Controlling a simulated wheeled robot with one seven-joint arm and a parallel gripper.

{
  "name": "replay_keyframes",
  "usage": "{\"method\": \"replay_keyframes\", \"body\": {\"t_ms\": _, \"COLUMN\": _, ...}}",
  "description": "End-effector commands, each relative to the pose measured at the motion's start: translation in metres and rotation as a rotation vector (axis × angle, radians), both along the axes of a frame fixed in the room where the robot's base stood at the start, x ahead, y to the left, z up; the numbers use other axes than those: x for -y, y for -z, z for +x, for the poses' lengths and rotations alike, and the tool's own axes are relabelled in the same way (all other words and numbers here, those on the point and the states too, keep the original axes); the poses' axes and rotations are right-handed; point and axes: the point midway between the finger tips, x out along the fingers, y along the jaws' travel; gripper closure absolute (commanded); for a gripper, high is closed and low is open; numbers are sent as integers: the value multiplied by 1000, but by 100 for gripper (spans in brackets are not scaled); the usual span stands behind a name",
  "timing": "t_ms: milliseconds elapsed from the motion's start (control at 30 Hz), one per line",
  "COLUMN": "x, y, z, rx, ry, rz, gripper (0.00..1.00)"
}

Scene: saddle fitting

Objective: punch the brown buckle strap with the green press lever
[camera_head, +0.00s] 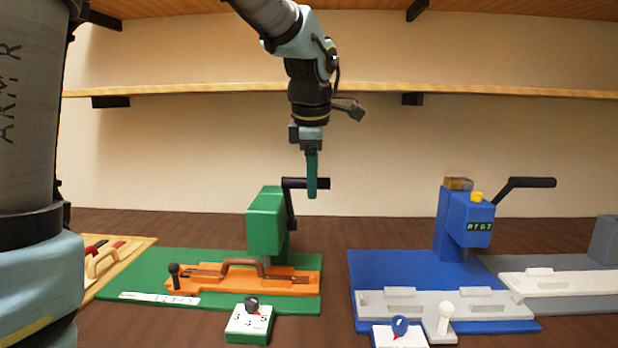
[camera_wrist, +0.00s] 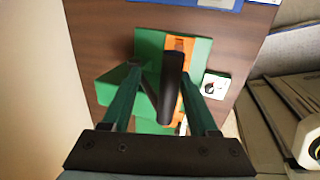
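The green press (camera_head: 266,222) stands on a green base, left of centre in the head view. Its black lever handle (camera_head: 320,183) sticks out level to the right from a dark crank arm (camera_head: 291,210). A brown strap (camera_head: 205,273) lies in the orange holder (camera_head: 297,288) at the press, with a brown arched piece (camera_head: 250,262) above it. My gripper (camera_head: 311,194) points down at the handle, its teal finger overlapping the handle in the head view. In the wrist view my gripper (camera_wrist: 162,68) is open, with the handle (camera_wrist: 172,88) between its spread fingers; contact cannot be told.
A dial box (camera_head: 248,325) with numbers and a black knob stands in front of the green base. A blue press (camera_head: 465,225) with its own lever stands right, a grey holder (camera_head: 375,303) before it. A wooden tray (camera_head: 140,246) lies left. A shelf (camera_head: 200,90) runs behind my arm.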

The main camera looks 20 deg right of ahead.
Motion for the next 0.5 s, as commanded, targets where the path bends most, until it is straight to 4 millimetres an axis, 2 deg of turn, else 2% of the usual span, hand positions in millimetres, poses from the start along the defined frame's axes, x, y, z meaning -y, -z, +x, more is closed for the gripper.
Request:
{"method": "replay_keyframes", "body": {"t_ms": 267, "x": -1, "y": 1, "z": -1, "rx": -6, "ry": -1, "rz": 5, "gripper": 40}}
{"method": "replay_keyframes", "body": {"t_ms": 500, "x": -3, "y": -14, "z": -6, "rx": -7, "ry": 0, "rz": 7, "gripper": 40}}
